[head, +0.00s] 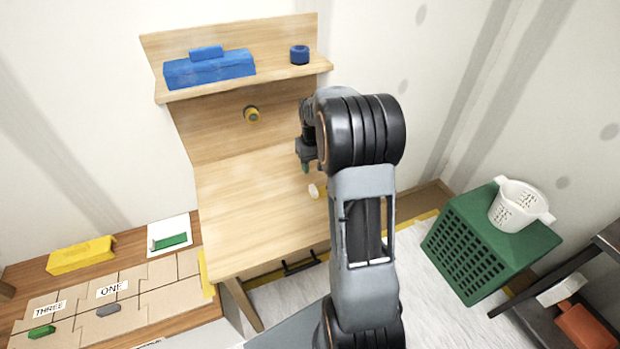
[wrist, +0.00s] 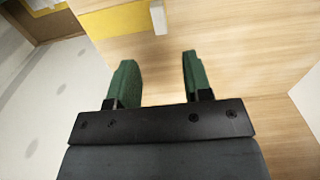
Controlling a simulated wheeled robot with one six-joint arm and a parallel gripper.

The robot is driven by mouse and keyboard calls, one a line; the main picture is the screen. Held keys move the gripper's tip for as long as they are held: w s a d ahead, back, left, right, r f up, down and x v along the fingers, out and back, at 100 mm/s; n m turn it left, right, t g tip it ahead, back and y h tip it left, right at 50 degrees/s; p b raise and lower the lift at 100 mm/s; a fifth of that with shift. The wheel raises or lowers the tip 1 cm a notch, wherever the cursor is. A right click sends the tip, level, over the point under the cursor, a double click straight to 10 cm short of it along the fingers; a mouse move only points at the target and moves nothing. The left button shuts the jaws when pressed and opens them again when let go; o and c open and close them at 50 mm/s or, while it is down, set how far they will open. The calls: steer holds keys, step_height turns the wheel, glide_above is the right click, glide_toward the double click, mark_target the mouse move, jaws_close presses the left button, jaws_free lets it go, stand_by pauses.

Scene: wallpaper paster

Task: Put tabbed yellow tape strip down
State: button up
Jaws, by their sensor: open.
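A yellow strip (wrist: 118,21) shows near the top of the wrist view, flat by the edge of the wooden table (wrist: 230,30). A small white tab (wrist: 158,17) is at its right end. In the head view a small white piece (head: 313,190) shows at the table's right side, left of my arm; any yellow beside it is hidden. My gripper (wrist: 158,62) is open, with two green fingers apart and nothing between them. In the head view my gripper (head: 306,162) is above the right part of the table, partly hidden by my arm.
A shelf at the back holds a blue block (head: 210,70) and a blue cylinder (head: 299,54). A green crate (head: 475,250) with a white basket (head: 519,205) stands right. The table's middle (head: 250,205) is clear.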

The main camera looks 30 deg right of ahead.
steer(key=s+a+r+t, duration=0.2)
steer(key=s+a+r, duration=0.5)
steer(key=a, duration=0.3)
steer(key=s+a, duration=0.3)
steer(key=s, duration=0.2)
steer(key=s+a+r+n+t, duration=0.1)
steer(key=s+a, duration=0.3)
steer(key=s, duration=0.2)
steer(key=shift+s+n, duration=0.3)
